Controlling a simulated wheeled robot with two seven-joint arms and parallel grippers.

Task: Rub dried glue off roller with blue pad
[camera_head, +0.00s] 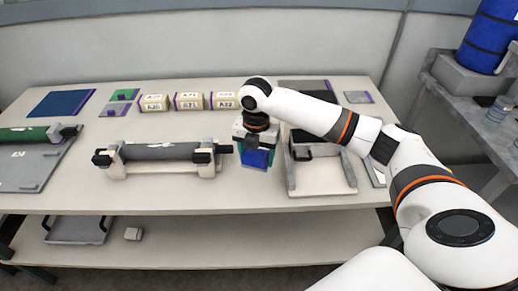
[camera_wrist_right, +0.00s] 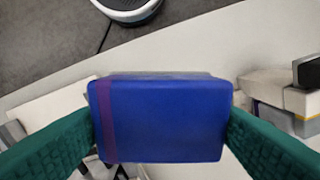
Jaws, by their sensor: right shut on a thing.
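The dark grey roller (camera_head: 160,151) lies level across a cream stand (camera_head: 160,167) at the middle left of the table in the head view. A small pale mark shows on its top; I cannot tell if it is dried glue. My right gripper (camera_head: 256,150) is just right of the roller's right end, pointing down and apart from it. It is shut on the blue pad (camera_head: 257,158). In the right wrist view, the blue pad (camera_wrist_right: 170,122), with a purple stripe, sits between the green fingers of my right gripper (camera_wrist_right: 160,132). My left gripper is not in view.
A grey and cream tray (camera_head: 322,180) stands right of the pad. A green roller (camera_head: 25,135) lies on a grey board at the far left. Labelled boxes (camera_head: 188,101) line the back. Bare table lies in front of the roller.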

